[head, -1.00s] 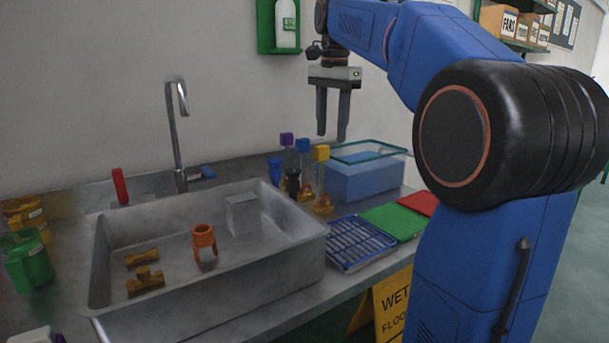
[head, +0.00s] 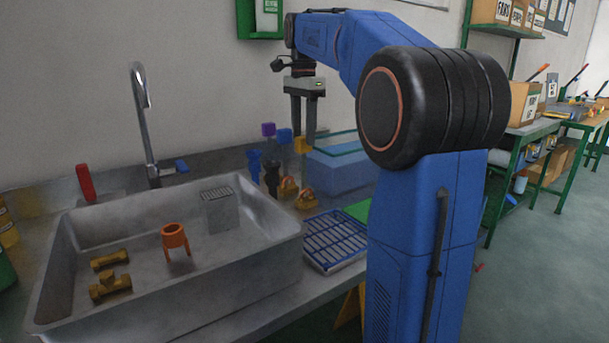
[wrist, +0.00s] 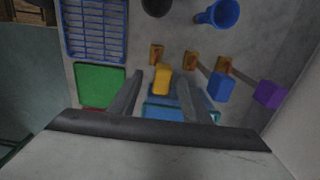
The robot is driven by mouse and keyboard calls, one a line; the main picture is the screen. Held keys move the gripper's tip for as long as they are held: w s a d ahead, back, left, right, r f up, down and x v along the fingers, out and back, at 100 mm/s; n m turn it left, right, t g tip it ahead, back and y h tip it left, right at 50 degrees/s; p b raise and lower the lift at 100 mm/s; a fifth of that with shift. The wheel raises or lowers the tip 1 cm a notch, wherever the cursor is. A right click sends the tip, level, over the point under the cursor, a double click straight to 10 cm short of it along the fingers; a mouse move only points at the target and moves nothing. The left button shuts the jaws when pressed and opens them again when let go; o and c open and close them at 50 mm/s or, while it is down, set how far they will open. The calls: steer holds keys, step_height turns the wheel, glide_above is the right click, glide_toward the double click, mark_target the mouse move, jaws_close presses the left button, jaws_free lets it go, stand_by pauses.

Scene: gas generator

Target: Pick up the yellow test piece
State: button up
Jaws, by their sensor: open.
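The yellow test piece (head: 302,146) is a small block at the top of a stand, beside the blue block (head: 285,136) and the purple block (head: 268,129). My gripper (head: 304,138) points down with its fingers apart, and its tips overlap the yellow piece in the head view. In the wrist view the yellow piece (wrist: 162,77) shows between the two open fingers (wrist: 161,84), nearer the left one. I cannot tell whether a finger touches it. The blue block (wrist: 221,88) and the purple block (wrist: 269,94) are right of the right finger.
A steel sink (head: 110,245) with a tap (head: 148,130) lies left. A blue rack (head: 334,240) is in front of the pieces, and a glass tank of blue liquid (head: 340,178) stands behind.

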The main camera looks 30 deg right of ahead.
step_height(320, 180, down, 8)
steer(key=shift+w, duration=0.15)
steer(key=shift+d, duration=0.1)
jaws_close()
stand_by(0.4)
